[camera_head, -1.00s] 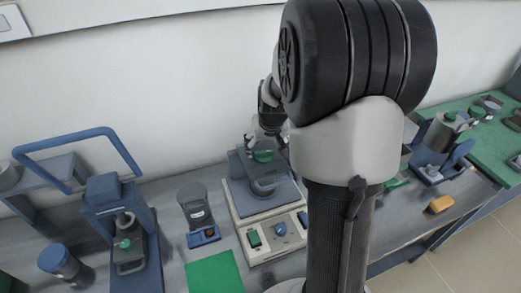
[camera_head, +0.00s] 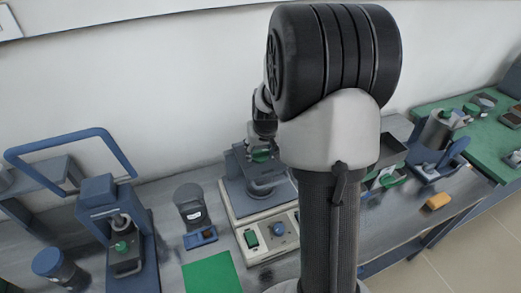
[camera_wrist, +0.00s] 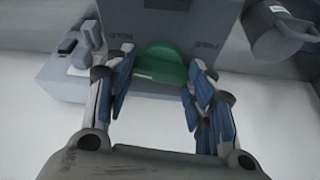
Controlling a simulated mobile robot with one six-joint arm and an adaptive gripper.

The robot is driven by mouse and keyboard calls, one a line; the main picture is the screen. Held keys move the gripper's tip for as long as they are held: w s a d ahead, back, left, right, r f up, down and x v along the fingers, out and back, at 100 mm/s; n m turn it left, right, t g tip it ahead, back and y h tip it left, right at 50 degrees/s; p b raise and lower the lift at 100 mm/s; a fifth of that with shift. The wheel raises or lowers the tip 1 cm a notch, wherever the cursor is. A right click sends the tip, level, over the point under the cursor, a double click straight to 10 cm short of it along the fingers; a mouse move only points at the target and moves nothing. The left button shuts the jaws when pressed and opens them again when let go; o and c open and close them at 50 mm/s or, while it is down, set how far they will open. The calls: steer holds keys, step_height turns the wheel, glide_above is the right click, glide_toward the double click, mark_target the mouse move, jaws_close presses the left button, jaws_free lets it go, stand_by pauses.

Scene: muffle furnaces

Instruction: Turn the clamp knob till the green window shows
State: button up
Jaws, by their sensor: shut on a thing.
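A green knob (camera_head: 261,156) sits on top of the grey-blue clamp device (camera_head: 236,170), which stands on a pale base in the middle of the bench. My gripper (camera_head: 262,143) is at the knob from above, partly hidden by my arm. A green window cannot be made out in either view.
The pale base (camera_head: 262,255) has a green switch (camera_head: 250,239) and a blue knob (camera_head: 278,229) in front. A blue-framed press (camera_head: 97,190) stands left, with a dark cylinder (camera_head: 190,203) between. A yellow block (camera_head: 438,202) lies right. A green mat (camera_head: 211,273) is in front.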

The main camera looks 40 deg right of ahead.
steer(key=c, duration=0.4)
